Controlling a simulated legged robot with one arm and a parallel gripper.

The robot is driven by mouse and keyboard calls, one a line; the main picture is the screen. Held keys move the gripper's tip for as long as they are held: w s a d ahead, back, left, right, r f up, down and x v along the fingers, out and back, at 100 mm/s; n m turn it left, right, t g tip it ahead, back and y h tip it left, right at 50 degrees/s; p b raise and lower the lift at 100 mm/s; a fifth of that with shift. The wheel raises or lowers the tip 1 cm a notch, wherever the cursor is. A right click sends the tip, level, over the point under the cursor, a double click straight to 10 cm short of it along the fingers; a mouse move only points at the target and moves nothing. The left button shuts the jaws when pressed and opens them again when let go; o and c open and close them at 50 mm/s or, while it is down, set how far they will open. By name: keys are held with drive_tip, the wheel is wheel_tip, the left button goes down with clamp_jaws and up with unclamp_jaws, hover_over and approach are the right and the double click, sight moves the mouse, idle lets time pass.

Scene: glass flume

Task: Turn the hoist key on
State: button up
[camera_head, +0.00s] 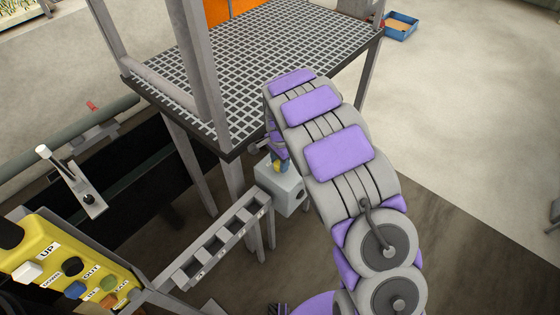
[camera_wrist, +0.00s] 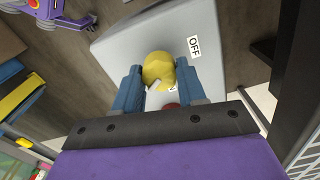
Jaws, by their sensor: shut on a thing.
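The hoist key is a rounded yellow knob (camera_wrist: 157,67) on the face of a grey box (camera_wrist: 120,45). In the wrist view my gripper (camera_wrist: 159,72) has its blue fingers on either side of the knob, shut on it. An "OFF" label (camera_wrist: 194,47) is on the box, right of the knob. A second small label beside the knob is mostly hidden, and part of something red shows below it. In the head view the grey box (camera_head: 287,190) stands beneath my arm, with a bit of the yellow knob (camera_head: 280,167) visible at my gripper.
A raised grating platform (camera_head: 240,75) on grey posts stands behind the box. A grey slotted rail (camera_head: 220,243) runs left of it. A yellow button pendant (camera_head: 40,240) is at lower left, near a lever (camera_head: 68,172). Open floor lies to the right, with a blue tray (camera_head: 402,31) at the back.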

drive_tip(key=shift+w+a, duration=0.1)
drive_tip(key=shift+r, duration=0.1)
drive_tip(key=n+p, duration=0.2)
drive_tip(key=shift+r+n+p, duration=0.15)
drive_tip(key=shift+n+p, duration=0.25)
drive_tip(key=n+p, duration=0.3)
drive_tip(key=n, duration=0.2)
drive_tip(key=shift+p, duration=0.35)
drive_tip(key=n+p, duration=0.2)
drive_tip(key=n, duration=0.3)
drive_tip(key=shift+n+p, duration=0.4)
drive_tip(key=shift+f+n+p, duration=0.15)
drive_tip(key=shift+n+p, duration=0.25)
drive_tip(key=shift+n, duration=0.7)
drive_tip(key=shift+f+n+p, duration=0.1)
drive_tip(key=shift+n+p, duration=0.25)
drive_tip(key=shift+n, duration=0.75)
